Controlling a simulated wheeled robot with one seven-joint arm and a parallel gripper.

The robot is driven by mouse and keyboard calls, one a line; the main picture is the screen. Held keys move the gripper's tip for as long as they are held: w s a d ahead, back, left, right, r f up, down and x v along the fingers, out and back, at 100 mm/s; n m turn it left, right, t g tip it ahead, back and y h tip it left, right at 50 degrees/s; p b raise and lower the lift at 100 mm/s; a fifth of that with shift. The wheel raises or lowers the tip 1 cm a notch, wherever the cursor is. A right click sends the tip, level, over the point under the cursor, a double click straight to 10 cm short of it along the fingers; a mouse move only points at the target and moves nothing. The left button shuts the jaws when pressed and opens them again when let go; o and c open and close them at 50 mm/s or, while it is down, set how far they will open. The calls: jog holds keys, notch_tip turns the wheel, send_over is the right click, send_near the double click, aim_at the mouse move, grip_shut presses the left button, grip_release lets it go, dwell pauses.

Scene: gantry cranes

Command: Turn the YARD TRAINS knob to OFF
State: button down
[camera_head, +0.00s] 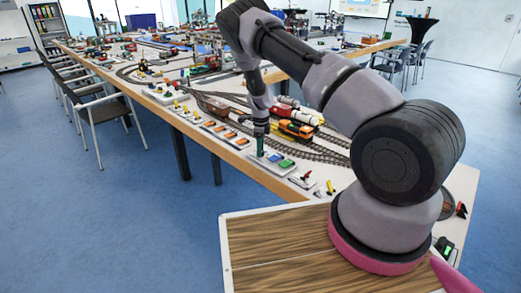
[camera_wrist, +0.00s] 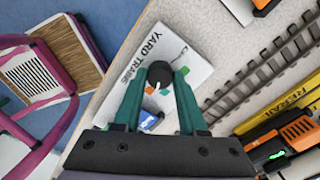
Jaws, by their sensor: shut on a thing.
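The YARD TRAINS panel (camera_wrist: 118,82) is a white plate on the table, with its label along one edge in the wrist view. Its knob (camera_wrist: 160,73) is round and black, with a white pointer mark toward the bottom of that view. My gripper (camera_wrist: 159,78) is shut on the knob, one green finger on each side. A blue part (camera_wrist: 150,121) shows on the panel between the fingers. In the head view my gripper (camera_head: 261,150) points down at the panel (camera_head: 279,167). The OFF marking is not legible.
Model rail track (camera_wrist: 262,70) runs beside the panel. An orange and black locomotive (camera_head: 296,130) stands on track behind my gripper. Other control panels (camera_head: 228,135) line the table's front edge. Chairs (camera_head: 105,110) stand on the open blue floor at left.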

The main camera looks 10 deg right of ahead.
jog(key=n, duration=0.4)
jog(key=shift+n, duration=0.3)
jog(key=n, duration=0.4)
jog(key=shift+n, duration=0.3)
jog(key=n, duration=0.3)
jog(key=shift+n, duration=0.3)
jog(key=n, duration=1)
jog(key=shift+n, duration=0.4)
jog(key=n, duration=0.5)
jog(key=shift+n, duration=0.3)
